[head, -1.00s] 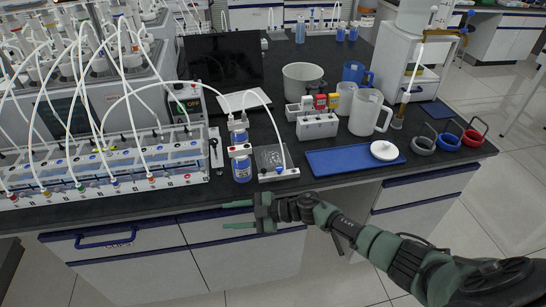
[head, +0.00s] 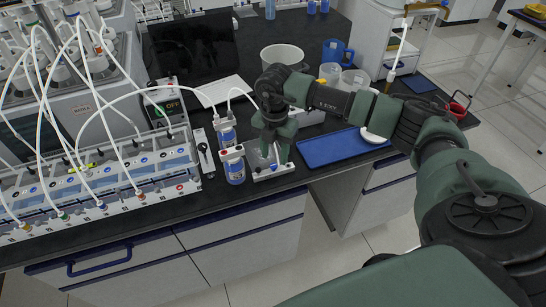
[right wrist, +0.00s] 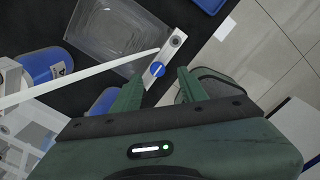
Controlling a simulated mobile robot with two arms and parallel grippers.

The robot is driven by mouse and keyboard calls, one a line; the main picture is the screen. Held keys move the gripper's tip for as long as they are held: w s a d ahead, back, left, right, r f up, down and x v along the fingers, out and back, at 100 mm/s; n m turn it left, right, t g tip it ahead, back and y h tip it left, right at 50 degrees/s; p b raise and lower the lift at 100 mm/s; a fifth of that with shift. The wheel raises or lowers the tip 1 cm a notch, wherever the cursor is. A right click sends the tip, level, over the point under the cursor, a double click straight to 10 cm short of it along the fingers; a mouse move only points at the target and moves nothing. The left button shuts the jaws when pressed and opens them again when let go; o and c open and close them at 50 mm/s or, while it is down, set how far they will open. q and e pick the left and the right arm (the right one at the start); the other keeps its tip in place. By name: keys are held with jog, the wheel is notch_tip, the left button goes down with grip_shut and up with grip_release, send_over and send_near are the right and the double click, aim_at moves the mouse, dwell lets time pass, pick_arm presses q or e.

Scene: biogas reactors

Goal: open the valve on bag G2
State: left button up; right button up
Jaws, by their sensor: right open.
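The bag is a flat clear pouch (head: 254,159) lying on the black counter, with a white bar (head: 275,173) along its front edge. In the right wrist view the clear bag (right wrist: 115,30) shows at top, and its white bar (right wrist: 166,57) carries a round blue valve knob (right wrist: 157,70). A white tube runs to the bar. No bag label is legible. My right gripper (head: 275,153) points down over the bag and hides part of it. In the right wrist view its open, empty fingers (right wrist: 160,90) lie either side of the knob's line, apart from it. My left gripper is not in view.
Blue-filled bottles (head: 232,165) stand just left of the bag. A blue tray (head: 330,150) lies to the right, with clear jugs (head: 353,80) behind it. A rack with several tubes (head: 110,190) fills the left. The counter's front edge is close to the bag.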

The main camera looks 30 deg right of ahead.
aim_at(274, 165)
jog(key=f, duration=0.2)
jog(key=shift+w+f, duration=0.2)
jog(key=shift+f, duration=0.15)
jog(key=shift+f+p, duration=0.3)
jog(key=shift+f, duration=0.25)
grip_shut()
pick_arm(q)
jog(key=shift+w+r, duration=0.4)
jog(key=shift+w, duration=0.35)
